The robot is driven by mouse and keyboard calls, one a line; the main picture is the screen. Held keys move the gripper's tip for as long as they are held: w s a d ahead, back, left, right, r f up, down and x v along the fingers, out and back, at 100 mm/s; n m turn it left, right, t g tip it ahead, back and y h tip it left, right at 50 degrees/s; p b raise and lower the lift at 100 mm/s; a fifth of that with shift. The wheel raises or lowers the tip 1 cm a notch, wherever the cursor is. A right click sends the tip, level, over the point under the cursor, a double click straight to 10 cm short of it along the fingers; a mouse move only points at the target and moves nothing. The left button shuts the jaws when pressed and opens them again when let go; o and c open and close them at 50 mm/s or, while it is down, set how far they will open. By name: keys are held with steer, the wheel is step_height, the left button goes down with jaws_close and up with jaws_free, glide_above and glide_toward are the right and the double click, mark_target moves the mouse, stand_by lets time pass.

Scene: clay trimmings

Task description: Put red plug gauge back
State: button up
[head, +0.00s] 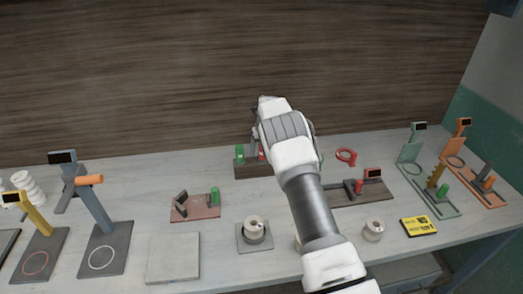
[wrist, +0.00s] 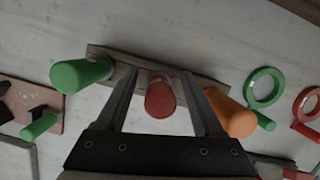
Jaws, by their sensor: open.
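The red plug gauge (wrist: 160,97) stands upright at the wooden block (wrist: 122,64), between a green plug (wrist: 80,75) and an orange plug (wrist: 230,115). It also shows as a small red patch in the head view (head: 261,155), just below my gripper (head: 257,137). In the wrist view my gripper (wrist: 159,74) is open, with one finger on each side of the red plug. A gap shows between the plug and each finger. The plug's lower end is hidden, so I cannot tell how deep it sits in the block.
A green ring gauge (wrist: 264,88) and a red ring gauge (head: 346,156) lie right of the block. A reddish fixture (head: 195,207) with a green part stands to the left. Several stands fill both table ends. A yellow gauge box (head: 418,226) lies at the front right.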

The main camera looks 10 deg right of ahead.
steer(key=s+d+r+n+b, duration=0.1)
steer(key=s+r+n, duration=0.3)
steer(key=r, duration=0.7)
steer(key=s+d+r+n, duration=0.1)
steer(key=s+r+n, duration=0.1)
steer(key=s+r, duration=0.75)
steer(key=s+r+n+t, duration=0.1)
steer(key=s+r+n, duration=0.9)
steer(key=s+r, duration=0.1)
steer(key=s+a+f+n, duration=0.1)
steer(key=s+n, duration=0.7)
steer(key=s, duration=0.5)
steer(key=s+f+n+t, duration=0.1)
steer(key=s+n, duration=0.8)
steer(key=s, duration=0.3)
steer(key=shift+s+a+f+n+h, duration=0.25)
steer(key=shift+s+a+n+h, duration=0.05)
steer(key=shift+s+a, duration=0.1)
